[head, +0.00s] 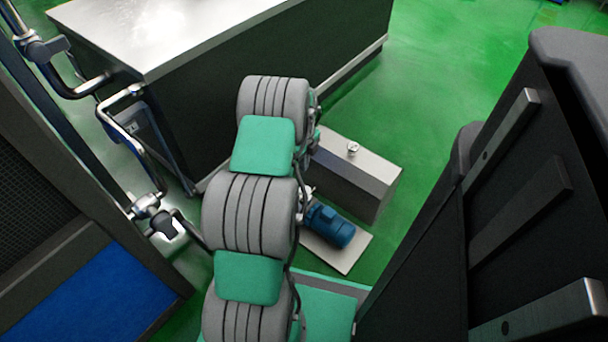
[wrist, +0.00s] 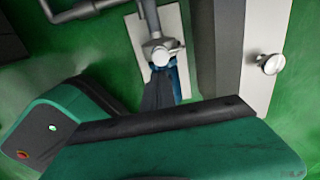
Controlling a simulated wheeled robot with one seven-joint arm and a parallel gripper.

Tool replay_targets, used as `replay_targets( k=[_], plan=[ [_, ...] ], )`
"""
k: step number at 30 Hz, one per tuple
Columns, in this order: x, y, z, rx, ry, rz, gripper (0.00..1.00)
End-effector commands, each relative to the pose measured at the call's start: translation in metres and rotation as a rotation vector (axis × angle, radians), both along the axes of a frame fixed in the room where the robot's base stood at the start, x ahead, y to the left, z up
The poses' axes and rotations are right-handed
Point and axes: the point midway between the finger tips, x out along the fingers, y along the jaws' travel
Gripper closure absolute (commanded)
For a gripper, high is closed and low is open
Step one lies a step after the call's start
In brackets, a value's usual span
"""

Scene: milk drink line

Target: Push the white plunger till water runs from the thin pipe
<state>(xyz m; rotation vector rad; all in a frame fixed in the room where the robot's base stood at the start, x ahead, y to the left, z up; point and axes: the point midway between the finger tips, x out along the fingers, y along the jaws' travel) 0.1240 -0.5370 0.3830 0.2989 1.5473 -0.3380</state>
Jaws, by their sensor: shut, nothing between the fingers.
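A small whitish round knob on a short stem stands on top of a grey metal box (head: 375,178). The knob (head: 353,148) looks like the white plunger, but I cannot be sure; the wrist view shows it at the upper right (wrist: 271,64). No thin pipe with an outlet can be made out, and no running water shows.
A blue pump motor (head: 328,227) sits on a pale plate (head: 345,255) beside the box. A large steel-topped cabinet (head: 190,30) stands behind. Metal pipes with a valve (head: 165,225) are at left, above a blue panel (head: 90,290). Green floor is open at upper right.

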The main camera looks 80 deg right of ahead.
Motion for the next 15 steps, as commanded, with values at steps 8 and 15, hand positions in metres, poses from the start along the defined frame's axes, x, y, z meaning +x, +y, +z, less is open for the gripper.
replay_targets(
  k=[8,15],
  plan=[
    [-0.002,-0.001,-0.064,0.001,0.0,-0.001,1.0],
    [-0.002,-0.003,-0.113,0.0,0.0,-0.002,1.0]
  ],
)
